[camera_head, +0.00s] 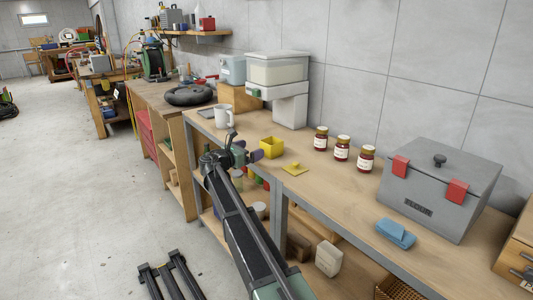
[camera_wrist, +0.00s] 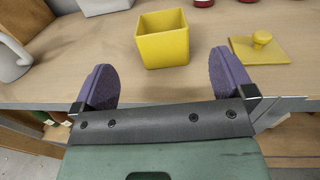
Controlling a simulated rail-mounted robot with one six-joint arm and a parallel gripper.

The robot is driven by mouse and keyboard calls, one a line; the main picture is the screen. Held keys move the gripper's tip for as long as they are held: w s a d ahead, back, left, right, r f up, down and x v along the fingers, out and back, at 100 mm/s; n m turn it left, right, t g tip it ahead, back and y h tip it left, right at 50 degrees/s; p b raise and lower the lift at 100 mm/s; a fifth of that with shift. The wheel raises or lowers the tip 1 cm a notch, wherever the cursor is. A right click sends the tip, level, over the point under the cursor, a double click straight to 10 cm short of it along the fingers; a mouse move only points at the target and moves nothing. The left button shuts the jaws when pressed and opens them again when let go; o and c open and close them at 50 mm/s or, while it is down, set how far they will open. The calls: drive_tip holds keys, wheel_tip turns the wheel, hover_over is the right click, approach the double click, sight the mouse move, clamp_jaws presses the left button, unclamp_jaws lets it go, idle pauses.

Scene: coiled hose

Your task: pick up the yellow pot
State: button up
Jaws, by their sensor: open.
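The yellow pot (camera_head: 271,147) is a small square open-topped pot on the wooden workbench, near its front edge. It shows in the wrist view (camera_wrist: 163,45), upright and empty as far as I can see. A flat yellow lid with a knob (camera_head: 294,168) lies on the bench to its right, and it also shows in the wrist view (camera_wrist: 260,46). My gripper (camera_head: 252,155) is at the bench's front edge, just short of the pot. In the wrist view its purple fingers (camera_wrist: 164,77) are apart, with the pot ahead of the gap between them and nothing held.
A white mug (camera_head: 222,116) stands left of the pot. Several red jars (camera_head: 342,148) stand toward the wall on the right. A grey box with red latches (camera_head: 438,190) and a blue item (camera_head: 395,233) sit farther right. Bench around the pot is mostly clear.

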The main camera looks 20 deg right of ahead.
sight(267, 142)
drive_tip(key=x, duration=0.9)
drive_tip(key=c, duration=0.9)
drive_tip(key=shift+r, duration=0.1)
